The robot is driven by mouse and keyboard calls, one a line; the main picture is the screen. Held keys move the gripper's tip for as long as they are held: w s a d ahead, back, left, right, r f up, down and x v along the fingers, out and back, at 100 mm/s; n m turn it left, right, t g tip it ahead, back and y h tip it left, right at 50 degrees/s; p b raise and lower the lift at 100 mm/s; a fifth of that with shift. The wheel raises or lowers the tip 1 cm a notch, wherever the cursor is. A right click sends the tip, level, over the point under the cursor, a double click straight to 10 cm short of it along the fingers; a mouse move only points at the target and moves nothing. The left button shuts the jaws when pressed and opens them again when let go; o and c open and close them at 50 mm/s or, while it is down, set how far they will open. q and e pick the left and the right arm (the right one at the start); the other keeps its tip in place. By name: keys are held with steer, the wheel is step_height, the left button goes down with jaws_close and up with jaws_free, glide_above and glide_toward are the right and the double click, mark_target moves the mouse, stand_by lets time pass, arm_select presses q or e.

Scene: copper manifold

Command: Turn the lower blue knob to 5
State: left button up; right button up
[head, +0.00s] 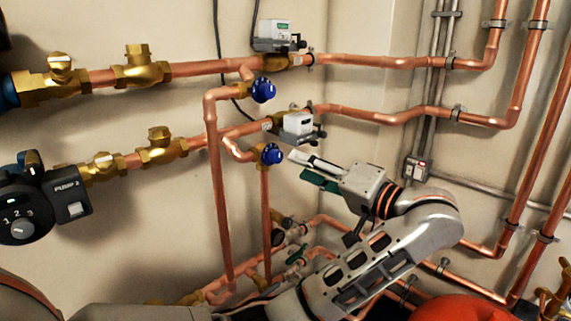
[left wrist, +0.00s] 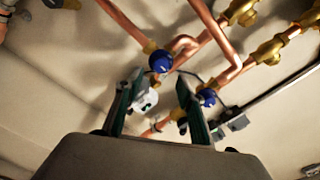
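The lower blue knob (head: 271,154) sits on a brass valve on the lower copper line in the head view. My left gripper (head: 297,169) is just right of it, with its fingers pointing left at the knob. The fingers are apart and nothing is between them. In the left wrist view the scene looks roughly upside down. There the nearer blue knob (left wrist: 161,61), which looks like the lower one, shows just beyond the open fingertips (left wrist: 159,82). A gap to it seems to remain. The number it points at is too small to read. My right gripper is not in view.
The upper blue knob (head: 263,90) is above the lower one. A white actuator (head: 299,124) sits close above my left gripper. A vertical copper pipe (head: 265,215) runs down below the lower knob. A black pump (head: 42,200) is at the left.

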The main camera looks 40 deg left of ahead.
mark_target(280, 157)
arm_select(q)
steer(key=a, duration=0.7)
steer(key=shift+w+a, duration=0.3)
jaws_close()
